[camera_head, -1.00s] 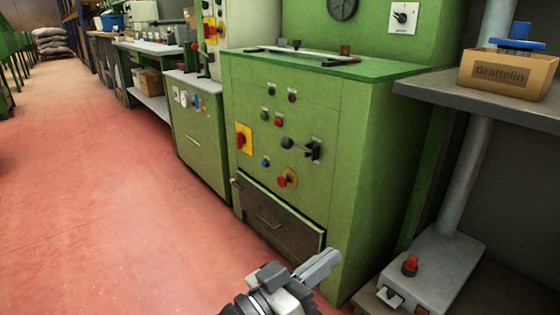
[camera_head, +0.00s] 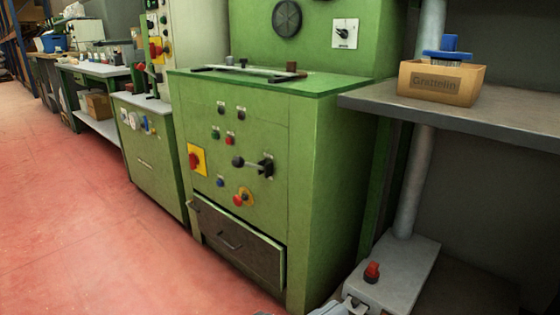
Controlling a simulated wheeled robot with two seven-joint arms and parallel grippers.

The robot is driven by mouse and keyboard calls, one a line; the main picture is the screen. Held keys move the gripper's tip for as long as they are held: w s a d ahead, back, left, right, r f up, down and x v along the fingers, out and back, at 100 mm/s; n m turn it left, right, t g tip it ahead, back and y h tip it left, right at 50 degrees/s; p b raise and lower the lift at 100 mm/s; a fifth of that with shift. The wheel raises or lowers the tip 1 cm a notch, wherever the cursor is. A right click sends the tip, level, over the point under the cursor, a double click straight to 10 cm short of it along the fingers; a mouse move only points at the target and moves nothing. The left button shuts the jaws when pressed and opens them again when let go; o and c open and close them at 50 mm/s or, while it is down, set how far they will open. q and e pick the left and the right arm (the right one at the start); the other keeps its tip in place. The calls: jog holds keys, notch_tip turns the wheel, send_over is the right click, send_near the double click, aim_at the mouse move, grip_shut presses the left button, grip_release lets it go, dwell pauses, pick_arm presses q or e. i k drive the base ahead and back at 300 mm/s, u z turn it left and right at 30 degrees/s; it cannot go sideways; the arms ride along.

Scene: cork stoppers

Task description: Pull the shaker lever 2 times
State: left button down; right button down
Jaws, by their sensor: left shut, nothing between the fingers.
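The green machine (camera_head: 235,140) stands in the middle, its front panel facing left of me. A black lever with a round knob (camera_head: 258,166) sticks out of this panel; I take it for the shaker lever, though no label is readable. It points to the left, roughly level. Only a small grey tip of my left gripper (camera_head: 328,310) shows at the bottom edge. It is shut and empty, well below the lever and apart from it. The rest of it is cut off. My right gripper is not in view.
Below the lever is a dark drawer (camera_head: 235,246), slightly open. A grey shelf (camera_head: 500,112) with a Grattelin box (camera_head: 440,82) juts out at right. A grey box with a red button (camera_head: 371,271) stands low right. The red floor (camera_head: 90,210) at left is clear.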

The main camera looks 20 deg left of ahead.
aim_at(238, 162)
jog(key=z, duration=1.05)
jog(key=i, duration=0.45)
jog(key=u, duration=2.85)
jog(key=i, duration=0.5)
jog(key=z, duration=0.1)
